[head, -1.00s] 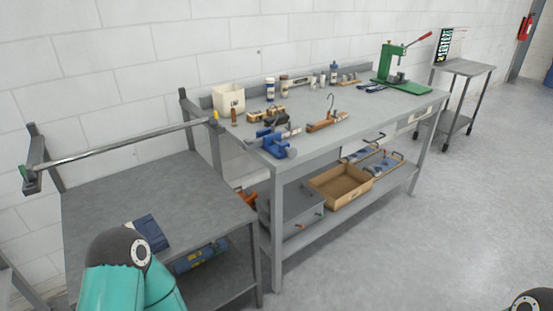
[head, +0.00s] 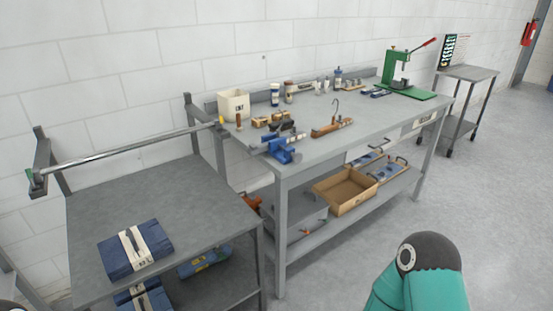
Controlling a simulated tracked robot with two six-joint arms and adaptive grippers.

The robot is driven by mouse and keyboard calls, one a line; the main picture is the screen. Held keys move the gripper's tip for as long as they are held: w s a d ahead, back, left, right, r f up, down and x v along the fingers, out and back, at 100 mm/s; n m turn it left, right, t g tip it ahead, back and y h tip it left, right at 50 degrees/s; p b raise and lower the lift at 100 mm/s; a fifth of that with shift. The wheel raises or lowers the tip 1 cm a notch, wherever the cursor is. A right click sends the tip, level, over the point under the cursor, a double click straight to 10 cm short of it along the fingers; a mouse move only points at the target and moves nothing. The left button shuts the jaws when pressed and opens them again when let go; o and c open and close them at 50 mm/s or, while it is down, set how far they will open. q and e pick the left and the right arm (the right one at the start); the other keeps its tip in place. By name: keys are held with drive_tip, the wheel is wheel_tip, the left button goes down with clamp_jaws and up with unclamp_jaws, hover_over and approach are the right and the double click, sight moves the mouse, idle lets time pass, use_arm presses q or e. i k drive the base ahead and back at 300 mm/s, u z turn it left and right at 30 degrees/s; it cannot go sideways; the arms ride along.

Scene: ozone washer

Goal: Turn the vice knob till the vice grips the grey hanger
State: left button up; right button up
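The blue vice (head: 282,149) is fixed at the near left corner of the grey workbench. Its knob is too small to make out. A hanger with a brown wooden bar and a metal hook (head: 333,126) lies on the bench right of the vice, apart from it. A grey piece (head: 290,136) shows by the vice jaws, but I cannot tell whether it is a hanger or whether it is gripped. Neither gripper is in view. My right arm shows at the lower right, well away from the vice.
A lower grey table (head: 170,185) with folded blue cloth (head: 135,249) and a metal rail (head: 130,147) stands left. The bench (head: 365,127) holds a white bin (head: 233,104), bottles and a green press (head: 398,75). A cardboard box (head: 345,191) is on its shelf. Floor at right is free.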

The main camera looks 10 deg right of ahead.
sight(297, 157)
drive_tip(key=u, duration=0.1)
drive_tip(key=i, duration=1)
drive_tip(key=z, duration=0.05)
